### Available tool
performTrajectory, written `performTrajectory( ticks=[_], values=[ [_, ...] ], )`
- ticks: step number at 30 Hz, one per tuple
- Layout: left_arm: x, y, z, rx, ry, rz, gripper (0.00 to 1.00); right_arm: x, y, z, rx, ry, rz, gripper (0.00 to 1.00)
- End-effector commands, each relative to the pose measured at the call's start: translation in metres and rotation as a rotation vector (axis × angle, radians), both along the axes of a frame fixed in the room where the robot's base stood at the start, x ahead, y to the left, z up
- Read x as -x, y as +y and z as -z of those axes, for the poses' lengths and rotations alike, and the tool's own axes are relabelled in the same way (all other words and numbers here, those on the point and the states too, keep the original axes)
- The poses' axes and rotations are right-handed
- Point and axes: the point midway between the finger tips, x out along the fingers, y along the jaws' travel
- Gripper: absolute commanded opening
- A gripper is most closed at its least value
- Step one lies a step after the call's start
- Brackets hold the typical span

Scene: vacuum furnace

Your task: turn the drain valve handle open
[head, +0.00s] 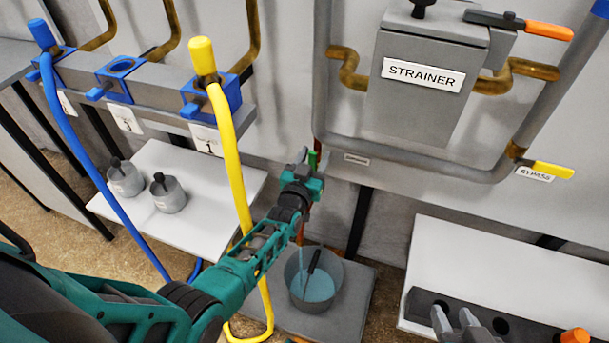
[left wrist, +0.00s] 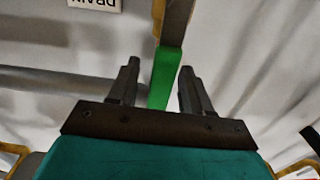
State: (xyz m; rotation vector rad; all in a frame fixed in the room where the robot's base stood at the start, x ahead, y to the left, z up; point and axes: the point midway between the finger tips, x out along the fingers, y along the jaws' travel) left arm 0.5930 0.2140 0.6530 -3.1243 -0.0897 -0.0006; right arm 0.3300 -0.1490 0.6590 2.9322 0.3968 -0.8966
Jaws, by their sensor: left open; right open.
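The green drain valve handle (head: 313,159) shows only as a small piece behind my left gripper (head: 307,167) in the head view. In the left wrist view the green handle (left wrist: 165,76) lies between the two fingers of my left gripper (left wrist: 159,74), with a gap on each side. It runs roughly in line with the dark pipe piece (left wrist: 177,20) above it. A DRAIN label (left wrist: 95,4) shows upside down. The valve body is mostly hidden by my arm. My right gripper (head: 456,317) is open and empty at the lower right.
A grey pot (head: 318,281) with blue liquid and a dark-handled tool stands below; a thin pale streak shows above the liquid. A yellow hose (head: 235,165) hangs close to my left arm. The strainer box (head: 424,75) and BYPASS valve (head: 552,169) are to the right.

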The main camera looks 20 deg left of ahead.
Motion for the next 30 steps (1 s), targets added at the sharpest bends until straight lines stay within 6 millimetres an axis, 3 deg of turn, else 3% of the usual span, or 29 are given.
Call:
performTrajectory(
  ticks=[6, 15, 21, 30],
  values=[
    [0.043, -0.003, -0.002, 0.000, 0.006, 0.001, 0.49, 0.000, 0.000, -0.020, 0.000, -0.001, 0.000, 0.43],
    [0.099, -0.006, -0.001, 0.000, 0.004, 0.001, 0.49, -0.001, 0.001, -0.033, -0.003, -0.001, 0.002, 0.43],
    [0.116, -0.007, 0.000, 0.000, 0.002, 0.001, 0.49, -0.001, 0.000, -0.035, -0.004, -0.008, 0.006, 0.43],
    [0.117, -0.007, 0.000, 0.000, 0.001, 0.001, 0.49, 0.000, -0.001, -0.031, -0.003, -0.002, 0.009, 0.43]
  ],
)
